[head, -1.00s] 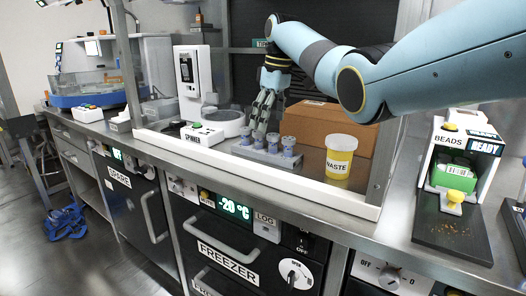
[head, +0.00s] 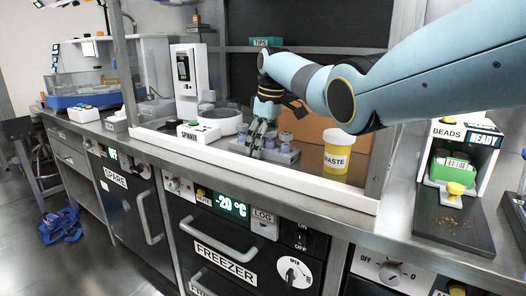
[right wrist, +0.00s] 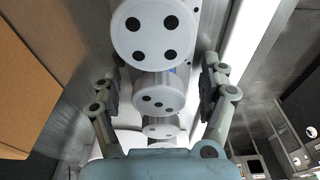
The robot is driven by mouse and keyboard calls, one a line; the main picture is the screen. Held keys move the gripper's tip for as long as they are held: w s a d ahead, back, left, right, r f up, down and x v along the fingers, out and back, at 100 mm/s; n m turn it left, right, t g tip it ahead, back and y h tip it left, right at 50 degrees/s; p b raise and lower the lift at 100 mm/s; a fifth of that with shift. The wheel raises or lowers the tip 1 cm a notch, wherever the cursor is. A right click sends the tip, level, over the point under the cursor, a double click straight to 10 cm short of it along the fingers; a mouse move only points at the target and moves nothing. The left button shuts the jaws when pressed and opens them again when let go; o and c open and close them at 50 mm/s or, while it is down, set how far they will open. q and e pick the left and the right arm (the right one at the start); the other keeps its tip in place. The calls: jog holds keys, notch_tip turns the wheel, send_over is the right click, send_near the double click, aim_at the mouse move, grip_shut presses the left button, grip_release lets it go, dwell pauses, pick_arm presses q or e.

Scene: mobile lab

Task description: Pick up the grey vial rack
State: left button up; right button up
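The grey vial rack (head: 284,157) stands on the bench behind the white sill, with several capped vials (head: 286,139) upright in it. In the right wrist view the gripper (right wrist: 160,88) is open. Its two fingers stand on either side of the row of white vial caps (right wrist: 155,35) with dark dots. Gaps show between fingers and caps, and I cannot tell whether the fingers touch the rack. My left gripper is not in view.
A yellow waste jar (head: 337,152) stands just right of the rack, with a brown box (head: 312,126) behind. The spinner (head: 199,131) is to the left. A white sill (head: 240,163) runs along the front, and a metal post rises at the right.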

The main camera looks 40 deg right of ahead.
jog(key=c, duration=1.3)
jog(key=shift+o, duration=0.2)
jog(key=shift+r, duration=0.1)
